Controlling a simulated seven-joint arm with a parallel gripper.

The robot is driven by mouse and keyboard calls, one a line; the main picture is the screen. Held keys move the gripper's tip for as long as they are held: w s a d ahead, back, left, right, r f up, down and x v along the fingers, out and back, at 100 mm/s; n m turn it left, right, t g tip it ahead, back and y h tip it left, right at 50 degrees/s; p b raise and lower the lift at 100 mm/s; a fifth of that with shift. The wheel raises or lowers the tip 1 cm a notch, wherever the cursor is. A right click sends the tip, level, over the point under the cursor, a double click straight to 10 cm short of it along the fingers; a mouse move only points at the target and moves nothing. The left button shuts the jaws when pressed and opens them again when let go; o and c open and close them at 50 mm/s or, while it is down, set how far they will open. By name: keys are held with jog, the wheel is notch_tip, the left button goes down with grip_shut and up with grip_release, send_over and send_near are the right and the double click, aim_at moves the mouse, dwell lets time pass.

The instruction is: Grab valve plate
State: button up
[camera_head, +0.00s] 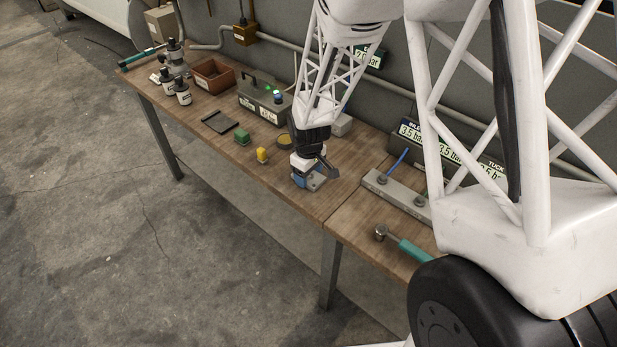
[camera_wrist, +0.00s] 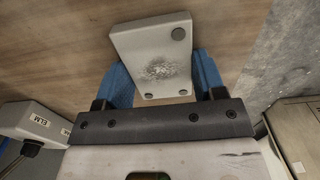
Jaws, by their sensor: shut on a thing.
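In the head view my gripper (camera_head: 309,179) is low over the front edge of the wooden bench, with a grey part of the plate (camera_head: 317,183) showing at the fingers. I cannot tell whether the plate touches the bench top.
On the bench (camera_head: 345,205), a yellow piece (camera_head: 262,155) and a green block (camera_head: 242,137) lie left of my gripper. A grey box (camera_head: 265,103) stands behind.

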aim_at(309, 177)
jog(key=shift+r, duration=0.15)
jog(key=shift+r, duration=0.85)
jog(key=shift+s+r, duration=0.2)
jog(key=shift+r, duration=0.65)
jog(key=s+d, duration=0.1)
jog(key=s, duration=0.4)
jog(key=s+d+r, duration=0.1)
jog(key=s, duration=0.4)
jog(key=s+d, duration=0.1)
jog(key=s, duration=0.4)
jog(key=shift+s+d+r, duration=0.1)
jog(key=shift+d+r, duration=0.05)
jog(key=shift+d, duration=0.05)
